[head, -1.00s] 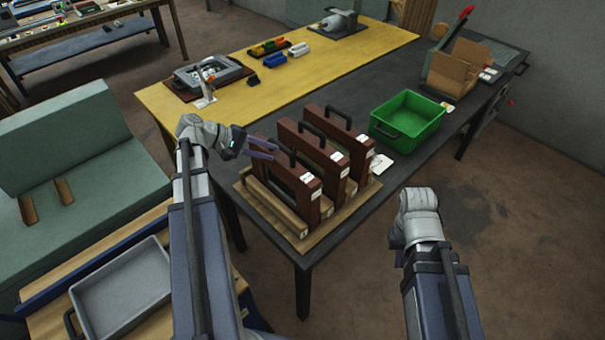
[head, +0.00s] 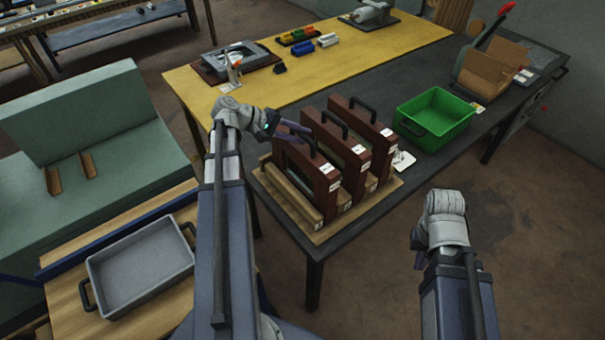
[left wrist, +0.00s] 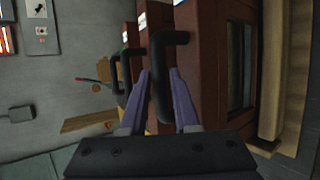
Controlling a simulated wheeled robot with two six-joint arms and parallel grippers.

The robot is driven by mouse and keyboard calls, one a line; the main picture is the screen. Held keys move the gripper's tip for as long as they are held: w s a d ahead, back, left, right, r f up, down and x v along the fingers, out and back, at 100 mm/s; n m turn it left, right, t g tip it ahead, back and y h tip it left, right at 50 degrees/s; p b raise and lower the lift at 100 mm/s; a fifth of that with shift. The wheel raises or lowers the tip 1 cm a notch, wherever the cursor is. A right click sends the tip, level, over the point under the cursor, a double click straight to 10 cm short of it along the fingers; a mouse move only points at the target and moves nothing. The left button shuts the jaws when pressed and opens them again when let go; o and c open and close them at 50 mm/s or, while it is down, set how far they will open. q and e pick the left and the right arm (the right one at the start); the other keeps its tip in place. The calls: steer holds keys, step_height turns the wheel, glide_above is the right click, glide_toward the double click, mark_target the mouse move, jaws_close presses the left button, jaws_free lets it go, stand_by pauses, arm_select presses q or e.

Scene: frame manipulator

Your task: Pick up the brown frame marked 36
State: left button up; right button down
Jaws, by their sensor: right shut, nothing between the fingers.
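Three brown frames stand upright in a wooden rack (head: 330,229): the nearest frame (head: 312,190), the middle frame (head: 352,158) and the far frame (head: 372,132). Each has a black handle on top and white labels whose numbers are too small to read. My left gripper (head: 293,132) is at the top of the nearest frame, by its handle. In the left wrist view its fingers (left wrist: 161,74) are apart, with that handle (left wrist: 170,38) at and just beyond the tips. My right gripper (head: 416,240) is shut and empty, right of the table, mostly hidden behind its wrist.
A green bin (head: 435,120) stands right of the frames on the dark table. A cardboard box (head: 490,68) is farther back. A grey tray (head: 140,264) lies on the bench at left. The table's front edge is close to the rack.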

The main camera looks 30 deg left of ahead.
arm_select(q)
steer(key=b+x, duration=0.1)
steer(key=x, duration=0.3)
steer(key=shift+c, duration=0.2)
jaws_close()
stand_by(1.2)
